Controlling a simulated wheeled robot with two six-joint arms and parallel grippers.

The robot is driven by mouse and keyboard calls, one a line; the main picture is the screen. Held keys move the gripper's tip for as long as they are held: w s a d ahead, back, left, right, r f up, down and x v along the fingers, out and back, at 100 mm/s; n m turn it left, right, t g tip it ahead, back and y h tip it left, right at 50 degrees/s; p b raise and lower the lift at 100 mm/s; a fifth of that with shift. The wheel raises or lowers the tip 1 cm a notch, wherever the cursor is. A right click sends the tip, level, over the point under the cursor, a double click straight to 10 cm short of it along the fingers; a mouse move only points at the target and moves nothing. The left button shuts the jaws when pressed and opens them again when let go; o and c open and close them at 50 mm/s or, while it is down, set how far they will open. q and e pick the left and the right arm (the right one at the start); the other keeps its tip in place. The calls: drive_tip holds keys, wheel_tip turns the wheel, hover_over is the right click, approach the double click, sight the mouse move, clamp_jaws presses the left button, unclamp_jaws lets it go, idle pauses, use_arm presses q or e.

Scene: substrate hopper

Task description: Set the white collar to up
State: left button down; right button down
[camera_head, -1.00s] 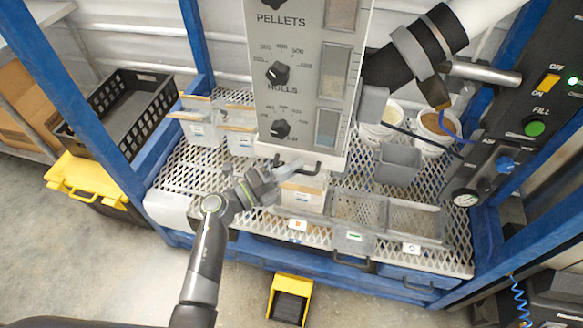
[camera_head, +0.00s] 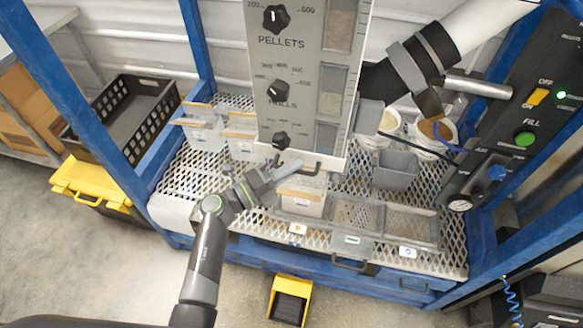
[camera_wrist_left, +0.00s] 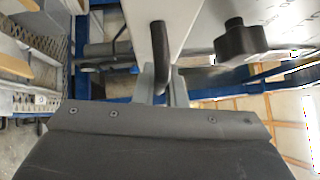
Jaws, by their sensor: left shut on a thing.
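The white collar (camera_head: 333,161) is the pale band around the bottom of the tall grey hopper panel (camera_head: 296,60). It sits just under the lowest black knob (camera_head: 281,140) and carries black handles on its front. My left gripper (camera_head: 285,166) is at the collar's front left, shut on a black handle. In the left wrist view this bent handle (camera_wrist_left: 158,55) runs down between my fingers, beside the white collar wall (camera_wrist_left: 180,18), with a black knob (camera_wrist_left: 240,40) to the right. The exact finger contact is partly hidden.
Clear bins (camera_head: 302,197) and a grey scoop bin (camera_head: 396,169) stand on the mesh shelf below the hopper. White buckets (camera_head: 437,134) stand behind at right. Blue posts (camera_head: 82,105) frame the station. A control panel (camera_head: 520,110) is at the far right.

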use_arm(q)
drive_tip(key=c, duration=1.6)
unclamp_jaws()
drive_tip(key=shift+r, duration=0.45)
drive_tip(key=shift+o, duration=0.5)
drive_tip(key=shift+f, duration=0.15)
drive_tip(key=shift+f, duration=0.1)
drive_tip(key=shift+a, duration=0.1)
drive_tip(key=b+v, duration=0.4)
drive_tip(key=v, duration=1.3)
drive_tip(key=shift+s+f, duration=0.1)
